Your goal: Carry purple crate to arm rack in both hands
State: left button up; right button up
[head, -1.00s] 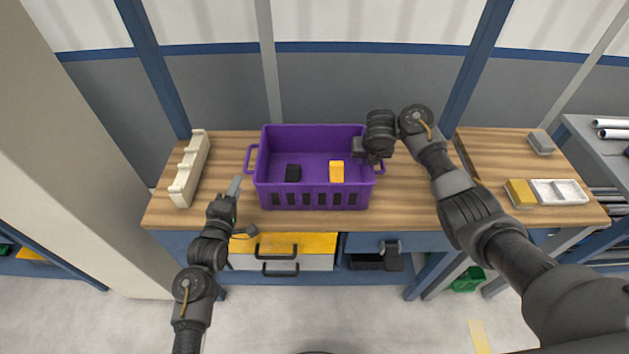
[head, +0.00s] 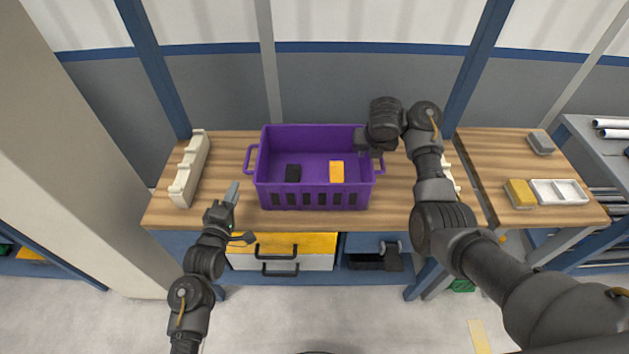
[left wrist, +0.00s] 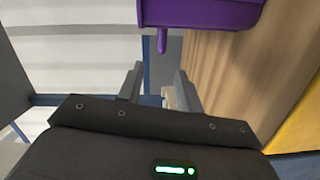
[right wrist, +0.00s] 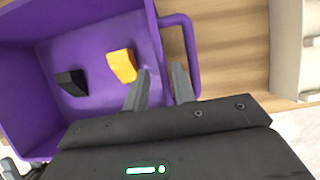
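The purple crate (head: 312,199) stands upright on the wooden bench, with a handle on each side. It holds a black block (head: 292,173) and a yellow block (head: 336,171). My left gripper (head: 232,191) is open and empty, front-left of the crate and apart from it. The crate's left handle (left wrist: 162,40) shows beyond its fingers in the left wrist view. My right gripper (head: 369,143) is open at the crate's right side. In the right wrist view its fingers (right wrist: 160,88) appear over the right wall, beside the right handle (right wrist: 190,50); contact is unclear.
Cream slotted racks stand left (head: 190,170) and right (head: 449,172) of the crate; my right arm partly hides the right one. A side bench (head: 500,160) holds a yellow-grey block and a white tray (head: 558,192). Drawers (head: 282,250) are below.

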jog(key=v, duration=0.6)
jog(key=shift+s+d, duration=0.1)
jog(key=shift+s, duration=0.05)
jog(key=shift+s+d+r, duration=0.1)
jog(key=shift+s+r, duration=0.1)
jog(key=shift+r, duration=0.3)
jog(key=shift+r, duration=0.1)
